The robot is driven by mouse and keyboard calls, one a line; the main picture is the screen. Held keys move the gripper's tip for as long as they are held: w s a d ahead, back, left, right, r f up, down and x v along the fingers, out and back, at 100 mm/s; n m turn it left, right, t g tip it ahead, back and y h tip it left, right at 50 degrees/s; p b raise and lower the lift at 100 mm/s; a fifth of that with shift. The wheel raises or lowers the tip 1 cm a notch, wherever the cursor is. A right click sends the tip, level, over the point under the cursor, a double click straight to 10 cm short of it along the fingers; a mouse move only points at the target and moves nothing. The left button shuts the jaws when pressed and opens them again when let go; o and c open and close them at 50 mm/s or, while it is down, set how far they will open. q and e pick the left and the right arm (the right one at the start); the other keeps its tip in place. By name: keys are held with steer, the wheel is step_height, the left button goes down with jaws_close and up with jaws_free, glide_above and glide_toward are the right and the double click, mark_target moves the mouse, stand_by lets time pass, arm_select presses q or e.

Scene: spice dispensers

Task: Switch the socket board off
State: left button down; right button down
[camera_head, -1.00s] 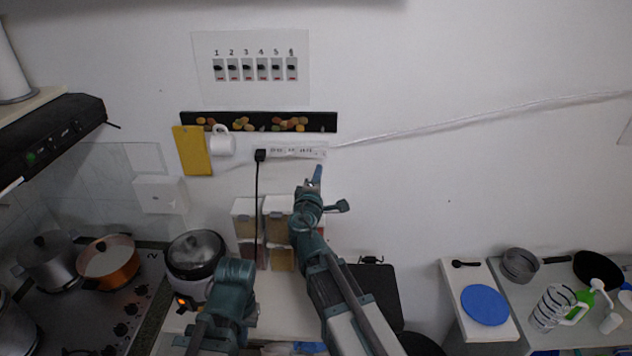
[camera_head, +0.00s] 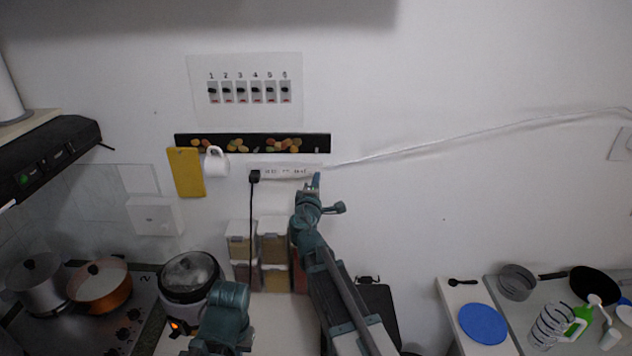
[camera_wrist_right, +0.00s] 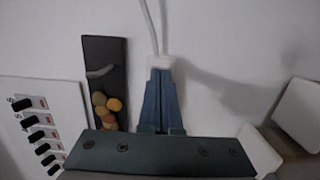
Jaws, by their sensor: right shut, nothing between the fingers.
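The socket board (camera_head: 285,173) is a long white strip on the wall, with a black plug (camera_head: 255,176) in its left end. My right gripper (camera_head: 316,180) is shut and empty, with its blue fingertips at the right end of the board. In the right wrist view the shut blue fingers (camera_wrist_right: 160,95) overlap the board's white end (camera_wrist_right: 159,63), where the cord leaves. I cannot tell whether the fingertips touch it. The fingers hide most of the board there, and I cannot make out the switch. My left gripper is not in view.
A black strip with painted stones (camera_head: 250,143) is above the board, with a white mug (camera_head: 216,162) at its left. A numbered switch panel (camera_head: 246,112) is higher up. Spice dispensers (camera_head: 273,247) stand below the board.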

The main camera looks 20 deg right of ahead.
steer(key=shift+w+d, duration=0.1)
steer(key=s+d+v, duration=0.1)
steer(key=d+v, duration=0.2)
steer(key=v, duration=1)
steer(key=shift+s, duration=0.5)
steer(key=shift+a, duration=0.1)
